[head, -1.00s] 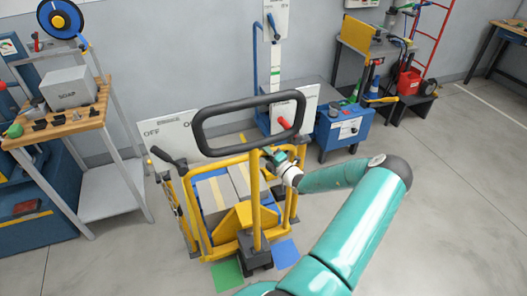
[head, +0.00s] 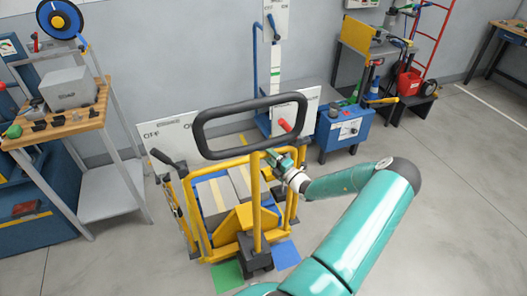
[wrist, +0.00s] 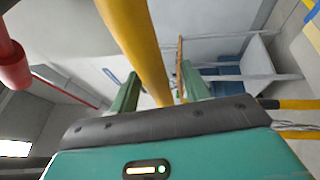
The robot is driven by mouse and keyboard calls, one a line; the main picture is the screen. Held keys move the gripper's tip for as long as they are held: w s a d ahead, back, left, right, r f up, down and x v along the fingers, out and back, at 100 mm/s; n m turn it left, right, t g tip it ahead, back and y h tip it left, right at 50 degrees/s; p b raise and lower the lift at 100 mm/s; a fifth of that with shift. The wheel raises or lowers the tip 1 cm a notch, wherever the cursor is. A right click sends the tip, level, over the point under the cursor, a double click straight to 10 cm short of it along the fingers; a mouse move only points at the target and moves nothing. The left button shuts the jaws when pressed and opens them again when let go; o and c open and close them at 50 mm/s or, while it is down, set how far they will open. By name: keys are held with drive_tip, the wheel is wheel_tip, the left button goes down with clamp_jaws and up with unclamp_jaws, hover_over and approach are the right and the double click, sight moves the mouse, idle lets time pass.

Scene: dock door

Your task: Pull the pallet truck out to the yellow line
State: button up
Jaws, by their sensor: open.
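The pallet truck has a black loop handle (head: 250,152) on top of an upright yellow post (head: 256,205). Its yellow frame (head: 203,238) surrounds grey and blue boxes with yellow tape. My gripper (head: 275,157) is open just right of the post, a little below the loop. In the wrist view the yellow post (wrist: 137,45) runs down between the two green fingers of my gripper (wrist: 160,92). The jaws are not closed on it, and I cannot tell whether they touch it. I cannot make out the yellow line for certain.
A blue box cart (head: 343,130) stands behind on the right. A wooden bench (head: 60,130) with a grey soap box (head: 68,88) is at the left. Green (head: 227,275) and blue (head: 286,254) floor patches lie by the truck. Floor at the right is clear.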

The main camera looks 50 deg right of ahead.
drive_tip(key=v, duration=1)
idle(0.3)
